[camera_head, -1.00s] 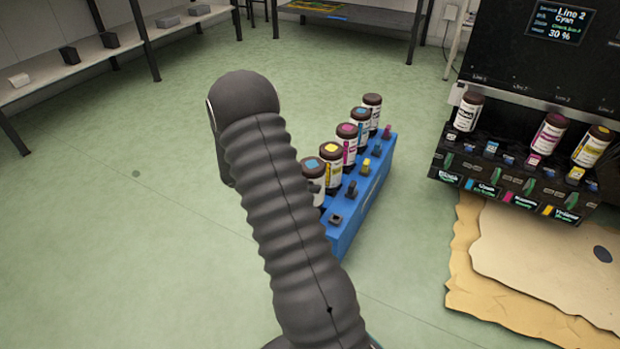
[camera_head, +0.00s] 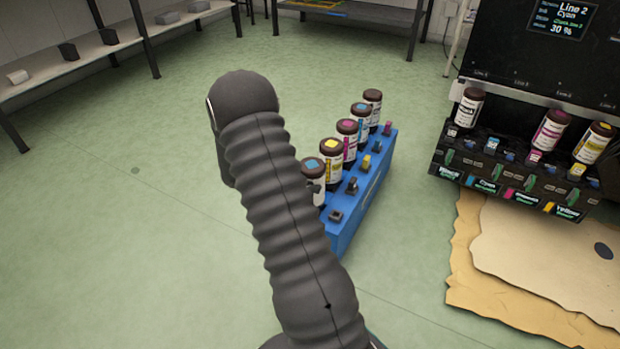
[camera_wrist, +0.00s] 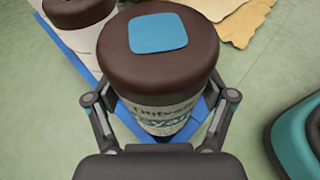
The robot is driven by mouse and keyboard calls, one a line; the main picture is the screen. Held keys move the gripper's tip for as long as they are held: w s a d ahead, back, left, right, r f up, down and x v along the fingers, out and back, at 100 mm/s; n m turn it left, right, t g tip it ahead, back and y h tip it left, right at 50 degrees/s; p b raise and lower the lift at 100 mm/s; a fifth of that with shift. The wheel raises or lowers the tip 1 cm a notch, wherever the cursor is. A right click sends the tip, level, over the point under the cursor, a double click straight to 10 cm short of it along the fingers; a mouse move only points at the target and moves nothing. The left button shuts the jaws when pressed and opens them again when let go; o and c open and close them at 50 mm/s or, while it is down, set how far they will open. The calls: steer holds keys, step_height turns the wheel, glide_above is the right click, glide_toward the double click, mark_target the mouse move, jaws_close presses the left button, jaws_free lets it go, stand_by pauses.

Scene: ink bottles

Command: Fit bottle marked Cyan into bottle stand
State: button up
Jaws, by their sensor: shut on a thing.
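In the head view this bottle (camera_head: 313,172) is at the near end of the blue rack (camera_head: 348,232), partly behind my arm. Its base is hidden, so I cannot tell whether it touches the rack. The black bottle stand (camera_head: 484,158) is at the right, with an empty place above its cyan "Cyan" tag, between the black-ink and magenta bottles.
Several other bottles (camera_head: 346,146) stand in a row in the blue rack, close beyond the held one. Torn cardboard sheets (camera_head: 530,245) lie before the stand. A screen (camera_head: 562,18) reads Line 2 Cyan, 30 %. Green floor is clear between rack and stand.

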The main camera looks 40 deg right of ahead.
steer(key=shift+f, duration=0.1)
stand_by(0.3)
steer(key=shift+f, duration=0.3)
steer(key=o, duration=1.4)
steer(key=shift+o, duration=0.2)
steer(key=v, duration=1.2)
steer(key=shift+f, duration=0.15)
